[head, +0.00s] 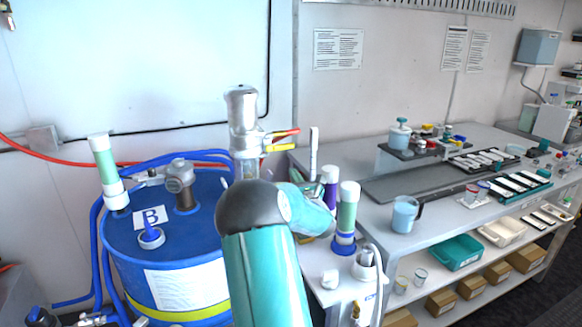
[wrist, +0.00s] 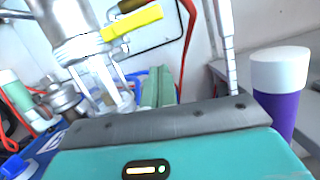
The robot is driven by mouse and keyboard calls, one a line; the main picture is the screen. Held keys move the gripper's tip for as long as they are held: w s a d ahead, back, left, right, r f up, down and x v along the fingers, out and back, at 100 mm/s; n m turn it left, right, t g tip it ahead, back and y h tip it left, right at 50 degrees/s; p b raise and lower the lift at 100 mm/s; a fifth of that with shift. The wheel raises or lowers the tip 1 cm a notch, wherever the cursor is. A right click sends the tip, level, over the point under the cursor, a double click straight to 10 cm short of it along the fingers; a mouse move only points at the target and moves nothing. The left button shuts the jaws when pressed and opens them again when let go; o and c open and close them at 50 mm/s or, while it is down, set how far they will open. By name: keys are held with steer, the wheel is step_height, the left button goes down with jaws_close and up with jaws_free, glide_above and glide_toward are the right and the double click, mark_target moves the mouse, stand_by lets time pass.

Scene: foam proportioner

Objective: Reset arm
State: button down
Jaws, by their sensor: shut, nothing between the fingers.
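My teal arm (head: 262,265) rises from the bottom middle of the head view and bends at a dark round joint. Its far end points away toward the bench, and my gripper's fingers are hidden there. In the wrist view my gripper (wrist: 158,80) shows past the dark edge of its teal body. Its fingers are together and empty. A metal and glass fitting with a yellow lever (wrist: 132,24) stands close on the left. A purple cylinder with a white cap (wrist: 278,85) stands close on the right.
A blue drum (head: 125,240) marked B stands at left with blue hoses around it. The metal fitting (head: 243,110) rises behind my arm. A white-capped green cylinder (head: 347,208) stands right of it. A bench (head: 450,215) with a blue mug (head: 404,214) fills the right.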

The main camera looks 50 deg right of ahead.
steer(key=v, duration=0.5)
steer(key=shift+s+f, duration=0.1)
steer(key=shift+s, duration=0.05)
